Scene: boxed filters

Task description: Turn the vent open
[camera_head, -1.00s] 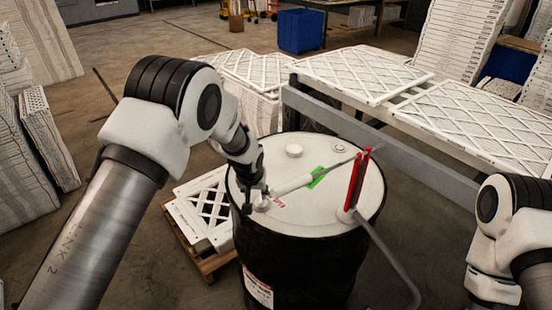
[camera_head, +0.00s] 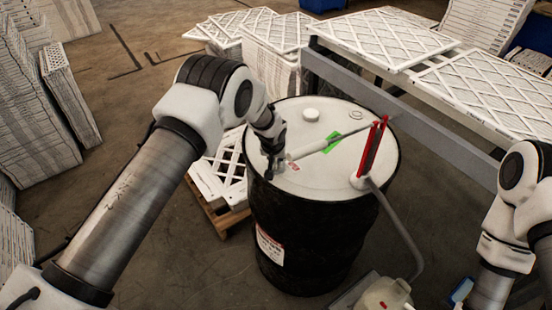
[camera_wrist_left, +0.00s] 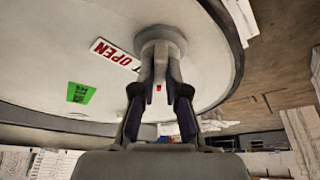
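A black drum (camera_head: 310,245) with a white lid (camera_head: 318,180) stands at centre in the head view. My left gripper (camera_head: 273,172) reaches down to the left part of the lid. In the left wrist view, its two fingers (camera_wrist_left: 160,75) close in on both sides of the vent (camera_wrist_left: 160,42), a pale round fitting, and appear shut on it. A small red mark shows between the fingers. A label with red "OPEN" lettering (camera_wrist_left: 114,53) lies beside the vent. A green label (camera_wrist_left: 80,93) lies farther off. In the head view the gripper mostly hides the vent. My right gripper is out of view.
A red upright handle (camera_head: 372,146), a pale rod (camera_head: 345,137) and a grey hose (camera_head: 402,232) are on or by the drum. A white cap (camera_head: 311,115) sits at the lid's back. A pale jug (camera_head: 383,294) stands in front. Filters (camera_head: 385,38) lie on a table behind.

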